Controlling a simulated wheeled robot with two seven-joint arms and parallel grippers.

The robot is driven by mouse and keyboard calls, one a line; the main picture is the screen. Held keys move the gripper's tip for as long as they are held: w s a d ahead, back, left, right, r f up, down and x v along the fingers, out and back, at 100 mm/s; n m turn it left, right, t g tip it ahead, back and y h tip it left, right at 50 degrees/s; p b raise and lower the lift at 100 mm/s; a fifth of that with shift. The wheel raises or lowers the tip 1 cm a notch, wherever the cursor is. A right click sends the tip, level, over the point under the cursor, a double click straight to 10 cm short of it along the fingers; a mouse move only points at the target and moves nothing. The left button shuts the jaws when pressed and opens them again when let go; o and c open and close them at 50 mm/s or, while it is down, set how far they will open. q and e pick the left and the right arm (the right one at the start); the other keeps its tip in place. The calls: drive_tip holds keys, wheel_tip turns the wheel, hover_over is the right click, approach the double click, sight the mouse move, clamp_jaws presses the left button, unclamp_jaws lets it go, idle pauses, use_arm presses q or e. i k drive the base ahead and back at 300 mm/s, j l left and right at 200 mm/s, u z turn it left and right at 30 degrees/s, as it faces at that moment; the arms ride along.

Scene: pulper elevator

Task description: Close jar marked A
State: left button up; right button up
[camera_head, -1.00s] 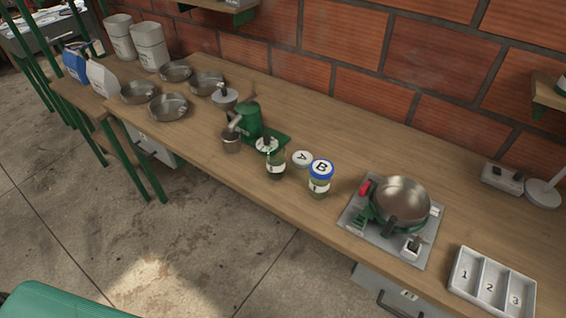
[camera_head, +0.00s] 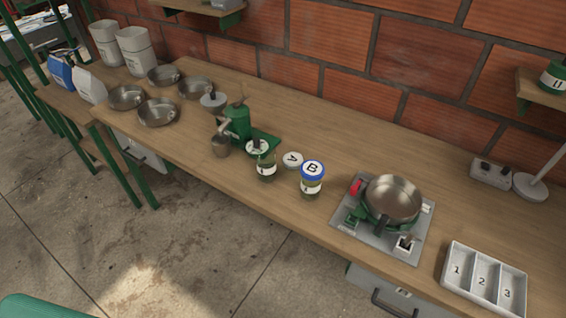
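A white lid marked A (camera_head: 292,160) lies flat on the wooden workbench, letter up. A small glass jar with a pale label (camera_head: 267,169) stands upright just left of and in front of this lid, apart from it. The jar shows no lid on its top; its label is too small to read. A second jar (camera_head: 311,187) stands to the right, closed with a blue-rimmed lid marked B (camera_head: 312,168). Neither of my grippers is in view.
A green hand-cranked machine (camera_head: 237,124) stands behind and left of the open jar. A metal pan (camera_head: 393,199) sits on a burner plate at right, with a three-compartment tray (camera_head: 448,266) beyond. Several metal bowls (camera_head: 158,112) stand at left. Bench in front of the jars is clear.

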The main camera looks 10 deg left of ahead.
sight(265, 154)
drive_tip(key=i+j+z, duration=0.1)
drive_tip(key=j+z, duration=0.15)
drive_tip(key=z, duration=0.2)
drive_tip(key=j+z, duration=0.3)
drive_tip(key=z, duration=0.2)
drive_tip(key=j+z, duration=0.1)
drive_tip(key=j, duration=0.5)
drive_tip(key=j+z, duration=0.1)
drive_tip(key=j, duration=0.5)
drive_tip(key=k+j+z, duration=0.1)
drive_tip(key=j, duration=0.45)
drive_tip(key=k+j+z, duration=0.1)
drive_tip(key=j, duration=0.5)
